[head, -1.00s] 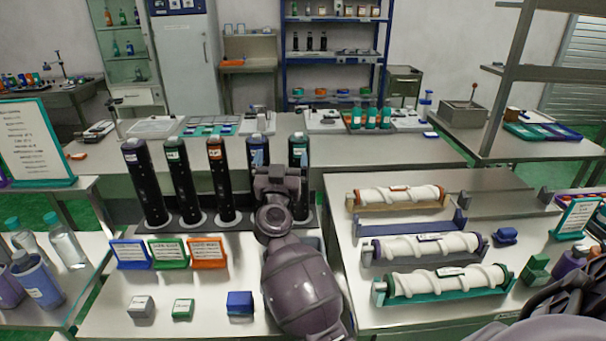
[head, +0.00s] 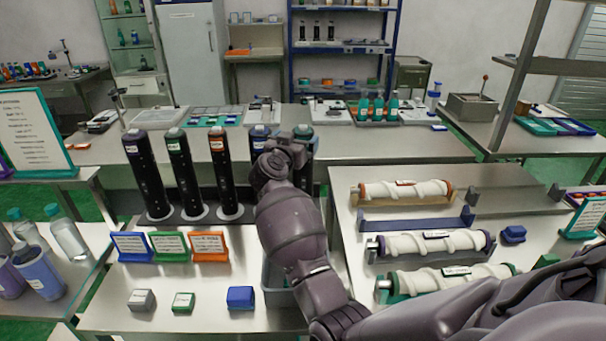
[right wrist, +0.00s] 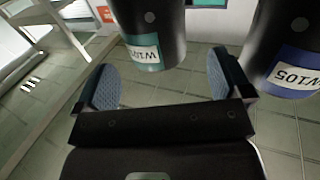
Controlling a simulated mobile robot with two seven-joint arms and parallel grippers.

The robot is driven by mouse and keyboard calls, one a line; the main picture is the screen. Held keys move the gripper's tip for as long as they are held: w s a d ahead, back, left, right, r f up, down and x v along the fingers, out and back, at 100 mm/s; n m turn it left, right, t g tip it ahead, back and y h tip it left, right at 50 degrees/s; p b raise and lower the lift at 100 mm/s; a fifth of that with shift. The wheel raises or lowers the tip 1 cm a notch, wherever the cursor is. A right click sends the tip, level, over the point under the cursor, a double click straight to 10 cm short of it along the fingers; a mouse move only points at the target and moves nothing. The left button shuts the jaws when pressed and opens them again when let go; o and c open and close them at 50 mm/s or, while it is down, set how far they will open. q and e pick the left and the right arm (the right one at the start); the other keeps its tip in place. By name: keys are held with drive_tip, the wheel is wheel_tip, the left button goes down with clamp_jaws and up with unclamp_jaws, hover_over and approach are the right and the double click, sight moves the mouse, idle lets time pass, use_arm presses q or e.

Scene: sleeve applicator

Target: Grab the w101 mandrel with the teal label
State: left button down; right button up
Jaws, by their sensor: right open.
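The w101 mandrel with the teal label (right wrist: 150,25) is a dark cylinder. In the right wrist view its labelled end lies beyond and between the two fingers, and I see no contact. In the head view its top (head: 304,134) shows just right of my right gripper (head: 289,140), which hides most of its body. My right gripper also shows in the right wrist view (right wrist: 162,82), open and empty. The w105 mandrel with the blue label (right wrist: 297,50) stands close beside the right finger. My left gripper is not in view.
More dark mandrels stand in the rack left of my right gripper, with green (head: 180,165) and orange (head: 222,165) bands. Small label stands (head: 170,246) stand in front. White spiral rollers (head: 435,243) lie in cradles on the right table.

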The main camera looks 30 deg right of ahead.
sight(303, 130)
drive_tip(key=x, duration=0.5)
drive_tip(key=shift+r+b, duration=0.25)
drive_tip(key=shift+b, duration=0.1)
drive_tip(key=shift+s, duration=0.1)
drive_tip(key=shift+r, duration=0.1)
drive_tip(key=c, duration=1.7)
